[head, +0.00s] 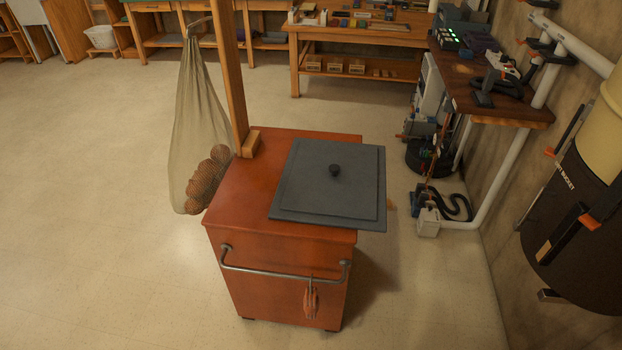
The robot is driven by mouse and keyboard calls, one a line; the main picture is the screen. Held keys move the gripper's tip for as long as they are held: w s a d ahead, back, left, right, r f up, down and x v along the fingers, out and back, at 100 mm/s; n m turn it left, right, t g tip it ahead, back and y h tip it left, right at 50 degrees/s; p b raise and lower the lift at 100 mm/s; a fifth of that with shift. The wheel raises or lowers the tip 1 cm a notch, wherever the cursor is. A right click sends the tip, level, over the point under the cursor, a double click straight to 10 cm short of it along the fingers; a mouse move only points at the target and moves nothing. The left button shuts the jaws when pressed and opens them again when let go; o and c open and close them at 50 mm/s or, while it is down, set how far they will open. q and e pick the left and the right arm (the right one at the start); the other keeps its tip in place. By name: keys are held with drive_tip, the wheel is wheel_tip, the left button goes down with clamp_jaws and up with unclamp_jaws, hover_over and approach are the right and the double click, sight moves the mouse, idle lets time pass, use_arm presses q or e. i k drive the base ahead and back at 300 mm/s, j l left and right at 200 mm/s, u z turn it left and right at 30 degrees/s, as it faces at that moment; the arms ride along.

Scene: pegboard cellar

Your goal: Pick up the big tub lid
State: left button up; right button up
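Neither of my grippers shows in the head view, and nothing is touching the lid from above.
A wooden post (233,80) rises from the cabinet's back left, with a net bag (195,130) of brown round things hanging beside it. A metal rail (285,278) crosses the cabinet front. A workbench (500,100) and black bucket (570,220) stand right. The left floor is clear.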

sight(333, 184)
drive_tip(key=z, duration=3.6)
drive_tip(key=k+j, duration=0.5)
drive_tip(key=u, duration=0.2)
drive_tip(key=k+j, duration=0.05)
